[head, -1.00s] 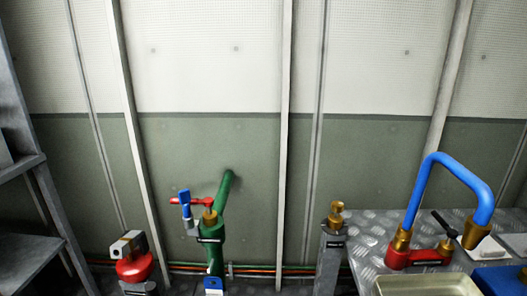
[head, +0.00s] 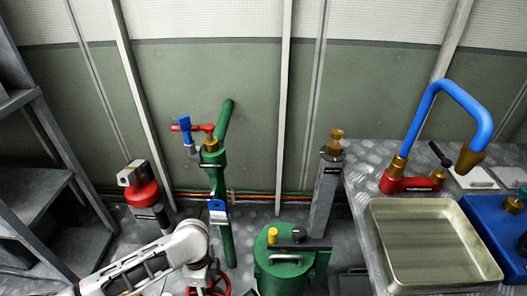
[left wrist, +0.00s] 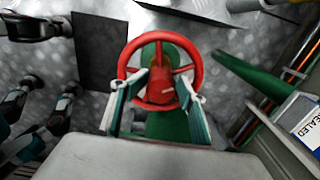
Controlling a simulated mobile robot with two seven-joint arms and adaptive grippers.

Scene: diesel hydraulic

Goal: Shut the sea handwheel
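A red handwheel (left wrist: 160,70) with spokes and a red hub sits on a green body in the left wrist view. In the head view only a piece of the red wheel (head: 212,288) shows at the bottom edge, partly behind my left arm. My left gripper (left wrist: 157,92) is over the wheel, its two fingers apart on either side of the hub, near the rim. Whether they touch the rim is unclear. No label naming the wheel is readable. My right gripper is not seen.
A green pipe (head: 215,180) with a red lever and blue-and-white tag rises behind the wheel. A green canister (head: 290,270) stands to its right. A red fitting (head: 143,194) is at left. A bench holds a metal tray (head: 382,250) and blue box (head: 490,235).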

